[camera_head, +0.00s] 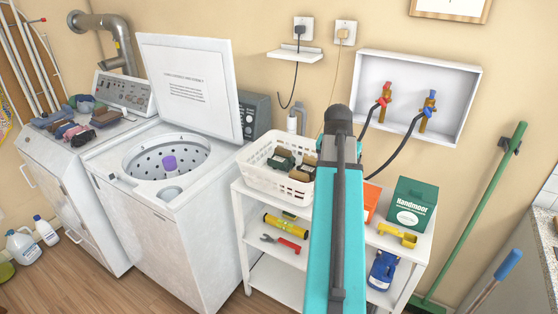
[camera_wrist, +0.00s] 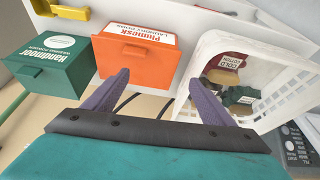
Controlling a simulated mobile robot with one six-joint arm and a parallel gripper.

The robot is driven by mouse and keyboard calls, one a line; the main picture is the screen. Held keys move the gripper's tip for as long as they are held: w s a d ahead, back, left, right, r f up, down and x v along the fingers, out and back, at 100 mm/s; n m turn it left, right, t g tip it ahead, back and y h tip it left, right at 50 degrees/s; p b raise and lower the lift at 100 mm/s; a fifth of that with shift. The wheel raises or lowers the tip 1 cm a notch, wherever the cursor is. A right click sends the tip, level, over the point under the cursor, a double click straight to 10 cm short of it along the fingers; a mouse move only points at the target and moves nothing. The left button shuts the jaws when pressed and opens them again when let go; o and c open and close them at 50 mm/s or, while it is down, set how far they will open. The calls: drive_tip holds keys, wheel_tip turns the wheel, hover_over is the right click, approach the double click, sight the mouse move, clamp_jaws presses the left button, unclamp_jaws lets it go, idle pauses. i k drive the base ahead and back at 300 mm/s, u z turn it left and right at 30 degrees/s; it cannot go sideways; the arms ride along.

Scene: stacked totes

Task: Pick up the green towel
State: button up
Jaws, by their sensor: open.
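A dark green folded bundle (camera_head: 279,160) lies in the white basket (camera_head: 250,178) on top of the cart, beside brown bundles. I cannot tell for sure that it is the towel. In the wrist view, a dark green bundle (camera_wrist: 236,96) shows in the basket (camera_wrist: 272,113) at the right, partly hidden by the basket wall, near a red-brown bundle with a label (camera_wrist: 226,66). My gripper (camera_wrist: 158,78) is open and empty, with its purple fingers apart, in front of an orange box (camera_wrist: 133,64) and left of the basket. In the head view my arm hides the fingers.
A green box (camera_head: 411,203), a yellow scoop (camera_head: 397,235) and the orange box share the cart (camera_head: 240,215). The washer (camera_head: 150,225) stands open at left. Folded cloths (camera_head: 75,130) lie on the machine beyond it. Hoses hang from a wall box (camera_head: 420,90) behind.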

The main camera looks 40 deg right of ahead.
sight(284, 159)
drive_tip(key=i, duration=1.2)
drive_tip(key=u, duration=0.05)
